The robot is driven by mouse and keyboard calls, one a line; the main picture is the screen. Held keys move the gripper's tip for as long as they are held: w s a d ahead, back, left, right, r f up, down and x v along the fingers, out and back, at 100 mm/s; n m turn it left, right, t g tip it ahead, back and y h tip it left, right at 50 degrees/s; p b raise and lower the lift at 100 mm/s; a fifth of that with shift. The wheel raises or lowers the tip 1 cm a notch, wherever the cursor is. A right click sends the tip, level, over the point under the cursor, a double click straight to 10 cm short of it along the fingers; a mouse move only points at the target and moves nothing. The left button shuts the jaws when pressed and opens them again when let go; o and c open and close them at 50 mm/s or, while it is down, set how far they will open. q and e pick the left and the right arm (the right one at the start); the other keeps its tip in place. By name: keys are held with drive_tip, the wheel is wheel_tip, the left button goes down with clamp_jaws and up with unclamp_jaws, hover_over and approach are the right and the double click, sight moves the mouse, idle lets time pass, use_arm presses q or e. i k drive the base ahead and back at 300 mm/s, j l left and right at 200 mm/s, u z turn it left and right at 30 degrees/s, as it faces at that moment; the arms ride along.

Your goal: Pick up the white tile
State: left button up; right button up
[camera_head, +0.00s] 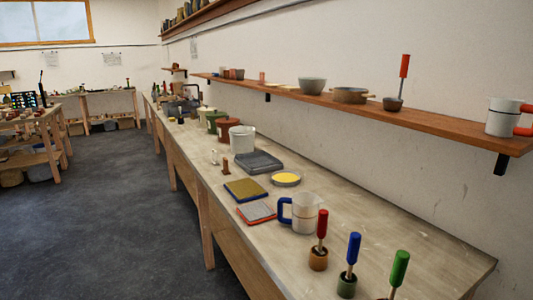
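A flat square tile (257,212) with a pale grey-white top and a red edge lies on the long workbench, near its front left edge. A second square tile (245,190) with an olive-yellow top and a blue edge lies just behind it. A white mug (305,212) with a blue handle stands right of the pale tile, and its handle comes close to the tile. Neither of my grippers shows in the head view.
Small pots with red (322,224), blue (354,248) and green (399,268) handled tools stand at the near end. A grey tray (258,162), a yellow-filled dish (286,178) and buckets (242,139) stand farther back. A wall shelf (440,131) overhangs the bench. The floor (110,220) left is clear.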

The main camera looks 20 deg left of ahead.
sight(215, 162)
drive_tip(key=i+j+z, duration=0.1)
drive_tip(key=j, duration=0.2)
drive_tip(key=i+j+z, duration=0.1)
drive_tip(key=i+j, duration=0.15)
drive_tip(key=i+j+z, duration=0.1)
drive_tip(key=j, duration=0.3)
drive_tip(key=i+j+z, duration=0.1)
drive_tip(key=j, duration=0.25)
drive_tip(key=i+j+z, duration=0.15)
drive_tip(key=j, duration=0.2)
